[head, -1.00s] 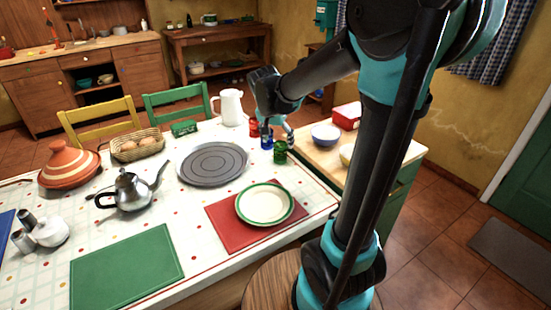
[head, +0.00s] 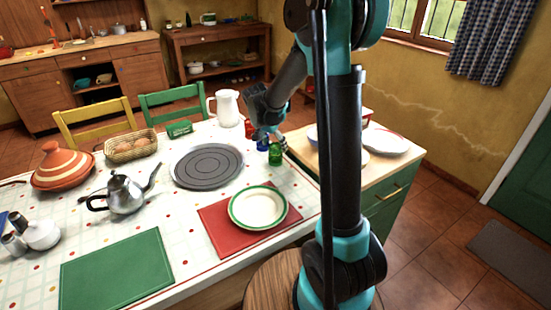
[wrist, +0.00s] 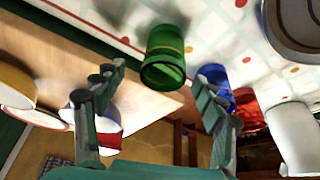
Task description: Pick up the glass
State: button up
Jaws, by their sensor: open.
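A green glass (head: 275,154) stands on the table near its right edge, and it also shows in the wrist view (wrist: 165,57). A blue glass (head: 263,144) stands just behind it, also at the right in the wrist view (wrist: 216,76). A red glass (head: 249,129) is further back, partly hidden, and shows in the wrist view (wrist: 247,105). My gripper (head: 273,134) is above and beside these glasses. In the wrist view my gripper (wrist: 158,76) is open, with the green glass ahead, in line with the gap between its fingers. The blue glass is close to the right finger.
A white pitcher (head: 227,108) stands behind the glasses. A round grey tray (head: 208,166) and a green-rimmed plate (head: 259,209) on a red mat (head: 212,229) lie nearby. A wooden side counter (head: 391,175) adjoins at the right, with a bowl and plates.

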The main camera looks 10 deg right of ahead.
aim_at(275, 153)
jog(key=shift+a+x, duration=0.2)
jog(key=shift+x, duration=1.35)
jog(key=shift+a+x, duration=0.2)
jog(key=shift+x, duration=1.3)
jog(key=shift+f, duration=0.15)
jog(key=c, duration=1.3)
jog(key=shift+c, duration=0.2)
notch_tip(275, 153, up, 20)
jog(key=w+d+f+n+y, duration=0.1)
jog(key=w+d+f+n, duration=0.1)
jog(key=f, duration=0.2)
jog(key=w+d+f+n+t, duration=0.1)
jog(key=w+d+f+n, duration=0.1)
jog(key=f, duration=0.3)
jog(key=shift+n+y, duration=0.4)
jog(key=shift+n, duration=0.4)
